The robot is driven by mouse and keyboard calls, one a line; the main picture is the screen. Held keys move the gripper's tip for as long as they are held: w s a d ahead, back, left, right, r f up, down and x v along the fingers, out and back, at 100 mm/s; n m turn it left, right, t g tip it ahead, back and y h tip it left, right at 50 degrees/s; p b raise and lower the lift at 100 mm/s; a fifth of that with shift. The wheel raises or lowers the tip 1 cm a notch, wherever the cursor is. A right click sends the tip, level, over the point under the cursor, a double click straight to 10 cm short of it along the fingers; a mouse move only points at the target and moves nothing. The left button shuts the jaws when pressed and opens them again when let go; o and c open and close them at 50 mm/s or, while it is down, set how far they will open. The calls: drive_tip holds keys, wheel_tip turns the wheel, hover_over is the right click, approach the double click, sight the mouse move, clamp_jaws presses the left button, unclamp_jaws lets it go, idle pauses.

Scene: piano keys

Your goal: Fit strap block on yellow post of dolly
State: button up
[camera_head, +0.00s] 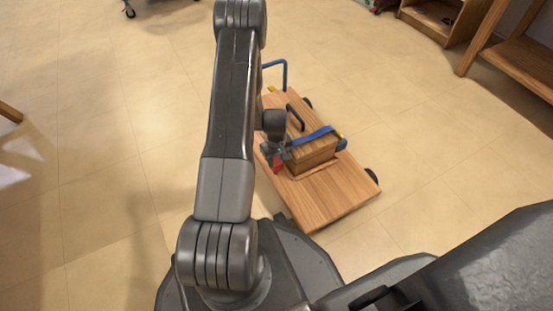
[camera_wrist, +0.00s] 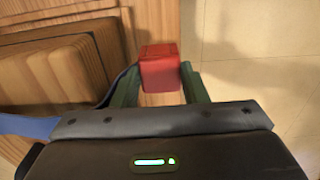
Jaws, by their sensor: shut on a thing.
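My gripper (camera_head: 277,157) is over the near left edge of the wooden dolly (camera_head: 325,200). Its green fingers (camera_wrist: 160,82) are shut on a red block (camera_wrist: 160,66), which also shows in the head view (camera_head: 277,167). A blue strap (camera_head: 312,136) runs over a wooden box (camera_head: 315,160) on the dolly and passes by my gripper in the wrist view (camera_wrist: 28,127). At the strap's far right end are a blue piece (camera_head: 342,144) and a small yellow part (camera_head: 340,134). I see no yellow post beside the red block; my gripper may hide it.
The dolly has a blue handle (camera_head: 275,66) at its far end and dark wheels (camera_head: 371,175) along its right side. Wooden furniture (camera_head: 515,60) stands at the upper right. The tiled floor (camera_head: 450,150) around the dolly is mostly clear.

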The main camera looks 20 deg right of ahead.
drive_tip(key=shift+f+b, duration=1.05)
drive_tip(key=shift+f, duration=0.4)
drive_tip(key=shift+r, duration=0.1)
drive_tip(key=o, duration=1.4)
drive_tip(key=shift+o, duration=0.2)
drive_tip(key=shift+r, duration=0.1)
drive_tip(key=shift+r+p, duration=2.05)
drive_tip(key=shift+r, duration=1.4)
drive_tip(key=shift+f, duration=0.15)
